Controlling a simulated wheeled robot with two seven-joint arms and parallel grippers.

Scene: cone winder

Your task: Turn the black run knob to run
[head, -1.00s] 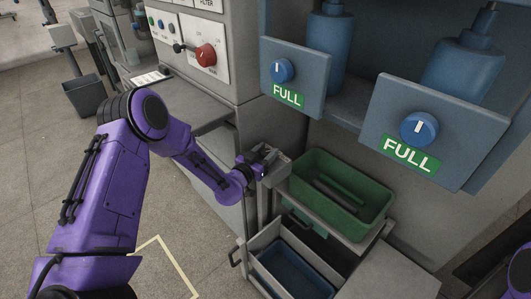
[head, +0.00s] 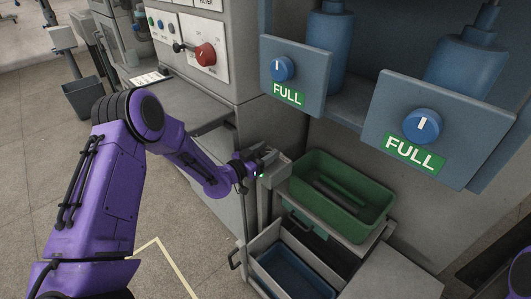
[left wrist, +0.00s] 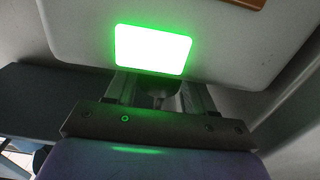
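My left gripper (head: 262,158) is at the front of a small grey box (head: 277,170) beside the green tray. In the left wrist view its fingers (left wrist: 158,92) stand either side of a dark knob (left wrist: 155,91), which I take to be the black run knob, and appear closed on it. The knob is mostly in shadow and its pointer and marks are hidden. Just above it a rectangular lamp (left wrist: 152,49) on the box glows bright green. The glow also shows beside the gripper in the head view. My right gripper is out of view.
A green tray (head: 316,208) and an open drawer with a blue bin (head: 290,270) are right of and below the gripper. Blue knobs marked FULL (head: 422,126) are above right. A panel with a red main switch (head: 205,54) is upper left.

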